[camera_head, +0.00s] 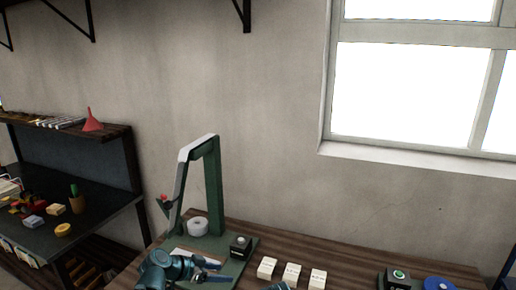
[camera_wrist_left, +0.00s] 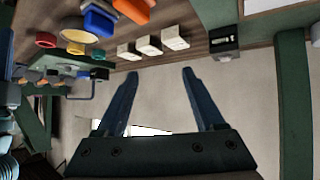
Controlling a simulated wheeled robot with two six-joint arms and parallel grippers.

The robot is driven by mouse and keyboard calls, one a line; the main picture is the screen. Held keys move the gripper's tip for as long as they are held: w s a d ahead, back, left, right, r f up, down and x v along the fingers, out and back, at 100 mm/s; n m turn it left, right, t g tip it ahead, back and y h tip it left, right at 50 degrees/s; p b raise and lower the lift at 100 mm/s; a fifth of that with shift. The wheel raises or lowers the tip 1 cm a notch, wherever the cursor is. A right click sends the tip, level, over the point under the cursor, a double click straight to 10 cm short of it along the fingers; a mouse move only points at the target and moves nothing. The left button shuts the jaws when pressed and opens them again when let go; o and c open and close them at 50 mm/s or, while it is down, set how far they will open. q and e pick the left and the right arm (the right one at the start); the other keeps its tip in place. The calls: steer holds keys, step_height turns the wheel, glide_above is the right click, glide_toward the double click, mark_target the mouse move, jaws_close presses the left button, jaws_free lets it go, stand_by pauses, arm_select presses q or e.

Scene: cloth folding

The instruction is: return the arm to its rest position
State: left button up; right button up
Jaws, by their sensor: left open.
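My left gripper (camera_head: 214,271) is at the bottom left of the head view, over the left part of the wooden table. In the left wrist view the left gripper (camera_wrist_left: 159,72) has its two blue fingers spread wide apart, with nothing between them. No cloth is in sight. A small blue-grey shape at the bottom edge of the head view is too cut off to name. My right gripper cannot be made out.
A green frame (camera_head: 214,185) stands beside my left gripper, with a white roll (camera_head: 197,227) and a black block (camera_head: 240,246). Three pale blocks (camera_head: 291,274) and a green-button box (camera_head: 398,276) lie to the right. A dark bench (camera_head: 100,222) stands at far left.

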arm_select(q)
steer(key=s+d+f+n+g+y, duration=0.3)
steer(key=s+f+y, duration=0.1)
steer(key=s, duration=0.6)
steer(key=s+d+f+n+g+y, duration=0.2)
steer(key=s+y, duration=0.4)
steer(key=s, duration=0.4)
step_height(320, 180, down, 3)
steer(key=shift+d+r+n+g, duration=0.2)
steer(key=shift+d+n+g, duration=0.2)
steer(key=shift+d+g, duration=0.4)
steer(key=shift+o, duration=0.2)
